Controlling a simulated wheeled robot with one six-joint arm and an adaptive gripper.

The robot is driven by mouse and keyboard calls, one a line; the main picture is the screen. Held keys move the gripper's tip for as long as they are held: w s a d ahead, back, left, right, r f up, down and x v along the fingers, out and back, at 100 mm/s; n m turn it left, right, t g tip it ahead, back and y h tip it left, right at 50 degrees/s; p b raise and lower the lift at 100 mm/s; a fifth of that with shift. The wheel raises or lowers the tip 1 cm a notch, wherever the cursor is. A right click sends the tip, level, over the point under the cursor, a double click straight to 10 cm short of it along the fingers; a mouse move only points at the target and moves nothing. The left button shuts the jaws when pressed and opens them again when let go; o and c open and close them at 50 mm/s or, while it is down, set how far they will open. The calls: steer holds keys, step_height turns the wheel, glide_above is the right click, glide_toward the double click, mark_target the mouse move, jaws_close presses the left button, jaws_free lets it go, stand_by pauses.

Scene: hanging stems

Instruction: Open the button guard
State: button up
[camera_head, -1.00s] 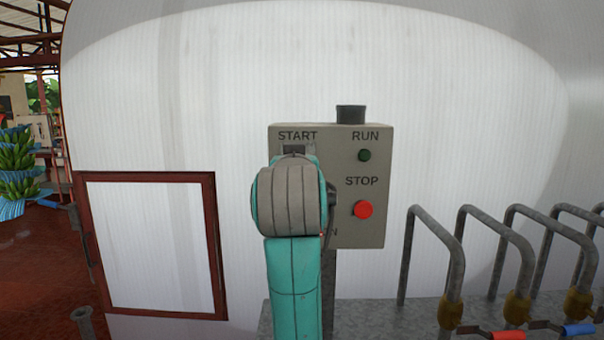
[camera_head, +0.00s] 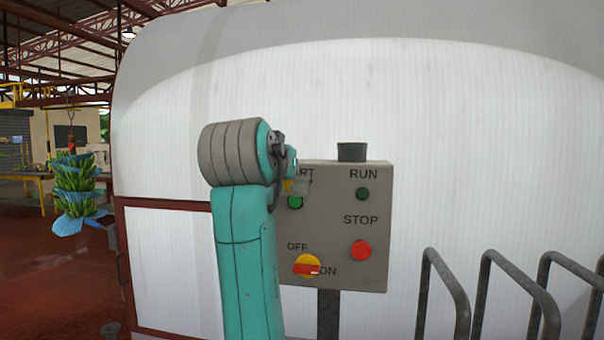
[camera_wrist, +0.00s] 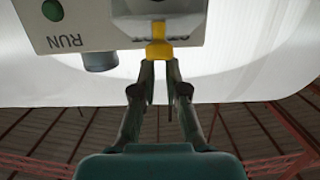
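The control box (camera_head: 338,225) is grey, with a green START button (camera_head: 295,203) at its upper left. The button guard (camera_head: 298,187) is a clear cover with a yellow tab, seen over the upper part of that button; its exact angle is unclear. In the wrist view the yellow tab (camera_wrist: 158,50) lies right at my fingertips. My gripper (camera_wrist: 160,64) has its two fingers close together with a narrow gap between them; I cannot tell whether they pinch the tab or only touch it. In the head view my arm hides most of the gripper.
The box also carries a green RUN light (camera_head: 362,194), a red STOP button (camera_head: 360,250) and a yellow-red OFF/ON switch (camera_head: 307,266). A black cap (camera_head: 351,151) sits on top. Grey bent pipes (camera_head: 445,290) stand at right. A white curved wall (camera_head: 420,110) is behind.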

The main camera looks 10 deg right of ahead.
steer(key=o, duration=0.4)
steer(key=shift+w+a+f, duration=0.1)
steer(key=shift+w, duration=0.05)
steer(key=shift+o, duration=0.3)
steer(key=v, duration=1.2)
steer(key=shift+c, duration=0.2)
